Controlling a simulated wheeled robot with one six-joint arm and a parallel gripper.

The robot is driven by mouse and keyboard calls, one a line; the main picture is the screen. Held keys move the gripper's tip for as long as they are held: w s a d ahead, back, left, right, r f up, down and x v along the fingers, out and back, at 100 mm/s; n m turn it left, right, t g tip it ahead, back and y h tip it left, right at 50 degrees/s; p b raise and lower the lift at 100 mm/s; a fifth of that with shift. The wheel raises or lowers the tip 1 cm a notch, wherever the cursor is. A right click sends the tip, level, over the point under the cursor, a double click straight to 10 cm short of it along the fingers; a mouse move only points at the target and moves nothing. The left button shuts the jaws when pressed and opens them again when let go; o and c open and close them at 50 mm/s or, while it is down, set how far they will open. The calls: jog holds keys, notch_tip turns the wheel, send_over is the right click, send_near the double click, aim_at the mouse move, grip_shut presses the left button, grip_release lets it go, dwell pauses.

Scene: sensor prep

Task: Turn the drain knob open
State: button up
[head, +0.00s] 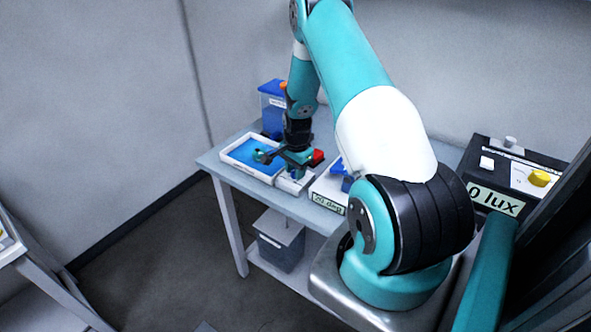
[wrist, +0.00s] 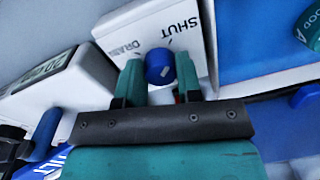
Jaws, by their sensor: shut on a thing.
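The drain knob (wrist: 158,66) is a round blue knob on a white box (wrist: 150,30) lettered "SHUT" and "DRAIN" in the wrist view. A small pale mark shows on the knob; I cannot tell exactly which lettering it points to. My gripper (wrist: 159,75) has its two teal fingers on either side of the knob and is shut on it. In the head view my gripper (head: 294,172) is low over the table, between the blue tray and the white display box.
The blue-filled white tray (head: 228,158) lies left on the table (head: 222,170). A blue container (head: 272,100) stands behind it. A white box with a "20 deg" display (head: 328,203) is close on the right. A "0 lux" device (head: 494,199) stands far right. A grey bin (head: 281,243) sits below.

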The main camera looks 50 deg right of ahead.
jog(key=shift+n, duration=0.4)
jog(key=n+b, duration=0.2)
jog(key=n, duration=0.1)
jog(key=shift+f+n, duration=0.1)
jog(key=shift+n, duration=0.2)
jog(key=n+b, duration=0.2)
jog(key=n, duration=0.2)
jog(key=shift+d+n, duration=0.1)
jog(key=shift+n, duration=0.2)
jog(key=n+b, duration=0.1)
jog(key=n, duration=0.3)
jog(key=shift+n+b, duration=0.8)
jog(key=shift+n, duration=1.7)
jog(key=shift+w, duration=0.1)
jog(key=o, duration=0.9)
jog(key=shift+o, duration=0.2)
jog(key=shift+r, duration=0.25)
